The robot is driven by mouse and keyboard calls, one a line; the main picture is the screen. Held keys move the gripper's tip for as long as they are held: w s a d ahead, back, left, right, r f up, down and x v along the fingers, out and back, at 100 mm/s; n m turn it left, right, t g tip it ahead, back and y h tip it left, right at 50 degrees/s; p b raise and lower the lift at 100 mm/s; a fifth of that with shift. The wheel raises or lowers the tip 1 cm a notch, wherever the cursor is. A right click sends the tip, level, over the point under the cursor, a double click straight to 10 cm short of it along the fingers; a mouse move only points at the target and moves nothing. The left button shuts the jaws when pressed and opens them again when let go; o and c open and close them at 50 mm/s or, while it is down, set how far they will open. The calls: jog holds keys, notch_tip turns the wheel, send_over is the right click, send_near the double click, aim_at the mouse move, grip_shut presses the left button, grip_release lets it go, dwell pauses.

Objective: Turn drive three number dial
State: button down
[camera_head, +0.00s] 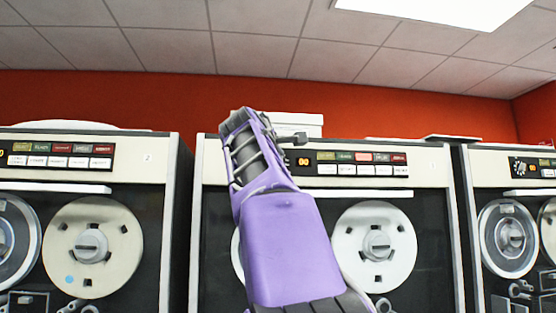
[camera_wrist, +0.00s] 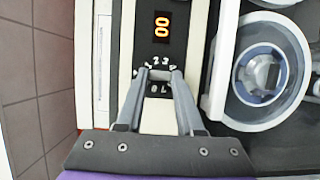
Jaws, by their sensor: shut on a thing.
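The number dial (camera_wrist: 158,75) is a small knob on the drive's dark control panel, ringed by white digits. My gripper (camera_wrist: 159,80) is shut on it, one finger on each side. An orange display (camera_wrist: 162,27) beside the dial reads 00. In the head view the purple arm rises in front of the middle tape drive (camera_head: 430,167), with the gripper (camera_head: 291,138) at the left end of its control panel. There the dial is hidden behind the gripper; the display (camera_head: 303,161) shows. I cannot read a number on this drive.
A tape drive labelled 2 (camera_head: 155,170) stands to the left and another drive (camera_head: 487,165) to the right. A white tape reel (camera_head: 345,240) is low on the middle drive. A reel (camera_wrist: 262,75) lies right of the fingers in the wrist view.

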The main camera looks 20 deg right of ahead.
jog(key=shift+r, duration=0.1)
jog(key=c, duration=0.5)
grip_release()
jog(key=shift+c, duration=0.2)
jog(key=b+v, duration=0.6)
jog(key=v, duration=1.1)
jog(key=shift+a, duration=0.2)
